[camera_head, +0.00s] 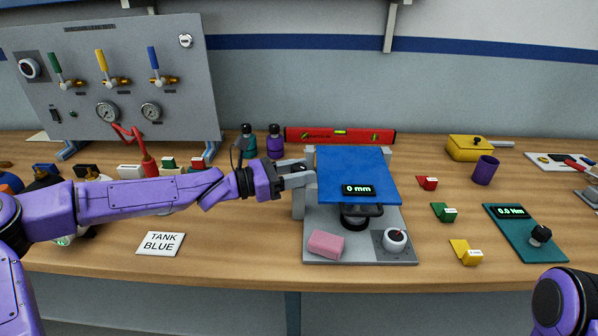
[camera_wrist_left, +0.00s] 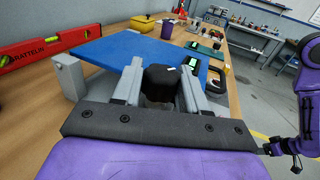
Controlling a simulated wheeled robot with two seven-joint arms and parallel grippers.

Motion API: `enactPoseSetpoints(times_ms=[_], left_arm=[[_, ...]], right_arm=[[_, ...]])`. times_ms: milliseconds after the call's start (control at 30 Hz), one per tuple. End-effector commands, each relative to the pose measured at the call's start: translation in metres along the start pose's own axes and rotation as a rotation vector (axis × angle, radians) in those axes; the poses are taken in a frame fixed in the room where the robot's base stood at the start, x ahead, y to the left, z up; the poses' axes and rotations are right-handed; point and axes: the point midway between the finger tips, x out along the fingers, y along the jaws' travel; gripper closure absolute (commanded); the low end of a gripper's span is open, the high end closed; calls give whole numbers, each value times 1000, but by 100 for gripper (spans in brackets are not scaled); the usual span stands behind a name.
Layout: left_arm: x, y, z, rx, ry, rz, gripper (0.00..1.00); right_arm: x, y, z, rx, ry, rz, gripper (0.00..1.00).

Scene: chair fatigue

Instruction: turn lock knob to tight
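The test fixture has a grey base (camera_head: 330,250) and a raised blue plate (camera_head: 350,165), with a black display reading 0 mm. My left gripper (camera_head: 300,180) is at the fixture's left side, beside its grey post. In the left wrist view, a black knob (camera_wrist_left: 162,78) lies between the two grey fingers of my left gripper (camera_wrist_left: 163,85). The fingers are apart with the knob between them; whether they press on it is unclear. A white dial (camera_head: 395,239) sits at the base's front right.
A pink block (camera_head: 326,244) lies on the base's front left. A red level (camera_head: 340,135) lies behind the fixture. Red, green and yellow tagged blocks and a teal gauge board (camera_head: 520,225) are to the right. A TANK BLUE card (camera_head: 160,244) lies front left.

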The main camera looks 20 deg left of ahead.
Motion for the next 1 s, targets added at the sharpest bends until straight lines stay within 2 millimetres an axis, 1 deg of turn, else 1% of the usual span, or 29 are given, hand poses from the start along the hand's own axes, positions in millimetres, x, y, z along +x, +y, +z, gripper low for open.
enactPoseSetpoints(times_ms=[167, 267, 500, 567, 700, 1000], left_arm=[[0, 0, 2, 2, 1, -16, 88], [0, 1, 3, 1, 2, -44, 88], [0, 1, 4, 2, 5, -191, 88], [0, 1, 2, 3, 5, -243, 88], [0, 2, -2, 2, 6, -372, 88], [1, 2, -3, 1, 4, -645, 88]], right_arm=[[-4, 0, -2, 0, 0, 0, 24], [-10, 1, -4, 0, 0, 0, 24], [-29, 3, -12, 0, 0, 0, 24], [-32, 3, -13, 0, 0, 0, 24], [-32, 3, -13, 0, 0, 0, 24], [-25, 2, -10, 0, 0, 0, 24]])
